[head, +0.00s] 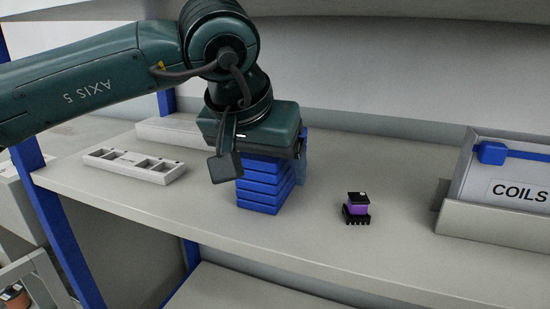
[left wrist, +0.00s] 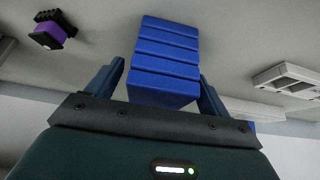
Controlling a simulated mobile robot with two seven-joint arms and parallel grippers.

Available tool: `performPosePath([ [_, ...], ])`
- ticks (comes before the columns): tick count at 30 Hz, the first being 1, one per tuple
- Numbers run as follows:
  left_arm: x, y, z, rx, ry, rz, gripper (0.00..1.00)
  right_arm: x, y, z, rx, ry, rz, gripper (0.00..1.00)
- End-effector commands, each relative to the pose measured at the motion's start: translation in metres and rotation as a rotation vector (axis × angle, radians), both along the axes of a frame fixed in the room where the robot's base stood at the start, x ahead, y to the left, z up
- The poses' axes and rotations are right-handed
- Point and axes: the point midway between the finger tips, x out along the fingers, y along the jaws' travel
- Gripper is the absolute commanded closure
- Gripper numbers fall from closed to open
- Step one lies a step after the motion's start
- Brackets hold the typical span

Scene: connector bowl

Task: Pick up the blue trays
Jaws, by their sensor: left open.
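A stack of several blue trays (head: 265,190) stands on the shelf, below my left gripper (head: 268,160) in the head view. In the left wrist view the blue trays (left wrist: 165,60) show between the two fingers of the left gripper (left wrist: 160,82), one finger on each side. The gripper is open, and its fingers do not look closed on the stack. The gripper body hides the top of the stack in the head view. My right gripper is in neither view.
A small black and purple connector (head: 357,208) sits on the shelf (head: 310,235) right of the stack. A pale slotted tray (head: 134,166) lies to the left. A bin labelled COILS (head: 500,218) stands at the right. The shelf's front edge is close to the stack.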

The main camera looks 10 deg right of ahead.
Motion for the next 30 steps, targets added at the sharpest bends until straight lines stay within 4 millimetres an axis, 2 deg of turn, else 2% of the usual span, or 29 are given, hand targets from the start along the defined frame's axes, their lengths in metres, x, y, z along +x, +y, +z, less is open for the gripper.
performPosePath([
  [6, 0.029, -0.020, 0.002, 0.000, 0.001, 0.002, 0.20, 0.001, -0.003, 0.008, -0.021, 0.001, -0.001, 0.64],
  [10, 0.033, -0.022, -0.009, 0.001, 0.002, 0.001, 0.20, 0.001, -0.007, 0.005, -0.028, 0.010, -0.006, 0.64],
  [17, 0.034, -0.023, -0.010, -0.002, 0.001, 0.001, 0.20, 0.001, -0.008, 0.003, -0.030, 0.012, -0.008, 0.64],
  [30, 0.034, -0.022, -0.010, -0.001, 0.001, 0.002, 0.55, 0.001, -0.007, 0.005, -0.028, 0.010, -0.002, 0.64],
])
